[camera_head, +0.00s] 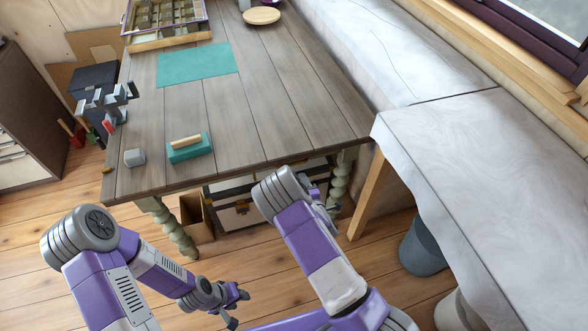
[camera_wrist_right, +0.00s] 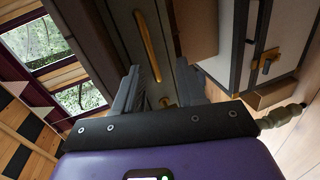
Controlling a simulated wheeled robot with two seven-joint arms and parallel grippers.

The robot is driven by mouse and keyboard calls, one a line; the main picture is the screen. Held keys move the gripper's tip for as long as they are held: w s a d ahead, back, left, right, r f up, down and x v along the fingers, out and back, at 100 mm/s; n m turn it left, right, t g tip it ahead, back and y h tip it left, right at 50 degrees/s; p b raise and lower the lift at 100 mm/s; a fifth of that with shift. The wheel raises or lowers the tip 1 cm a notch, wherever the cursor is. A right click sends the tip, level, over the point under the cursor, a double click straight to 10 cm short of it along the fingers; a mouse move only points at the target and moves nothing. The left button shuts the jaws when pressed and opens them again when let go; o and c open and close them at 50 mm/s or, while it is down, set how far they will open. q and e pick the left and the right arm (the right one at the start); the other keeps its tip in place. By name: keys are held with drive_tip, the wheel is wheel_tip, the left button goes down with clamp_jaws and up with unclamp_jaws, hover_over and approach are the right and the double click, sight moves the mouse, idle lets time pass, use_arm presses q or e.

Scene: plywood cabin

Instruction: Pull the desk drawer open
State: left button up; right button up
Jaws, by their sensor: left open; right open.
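The desk (camera_head: 250,110) has a grey plank top and pale green turned legs. Its front face under the edge is hidden in the head view. In the right wrist view a long brass handle (camera_wrist_right: 149,45) is fixed to a grey-brown front panel (camera_wrist_right: 122,30), which looks closed. My right gripper (camera_wrist_right: 160,74) is open, its fingers on either side of the lower end of the handle; I cannot tell whether they touch it. My right gripper is mostly hidden behind its arm in the head view. My left gripper (camera_head: 238,309) is open and empty, low over the floor.
A white chest with brass latches (camera_head: 240,213) stands underneath. A pale counter (camera_head: 500,180) bounds the right side.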

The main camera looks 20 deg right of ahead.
drive_tip(key=w+n+b, duration=0.1)
drive_tip(key=w+b, duration=0.1)
drive_tip(key=w, duration=0.6)
drive_tip(key=shift+a+f+t+y, duration=0.15)
drive_tip(key=shift+a+t+y, duration=0.15)
drive_tip(key=shift+a, duration=0.1)
drive_tip(key=shift+w, duration=0.1)
drive_tip(key=shift+c, duration=0.3)
clamp_jaws()
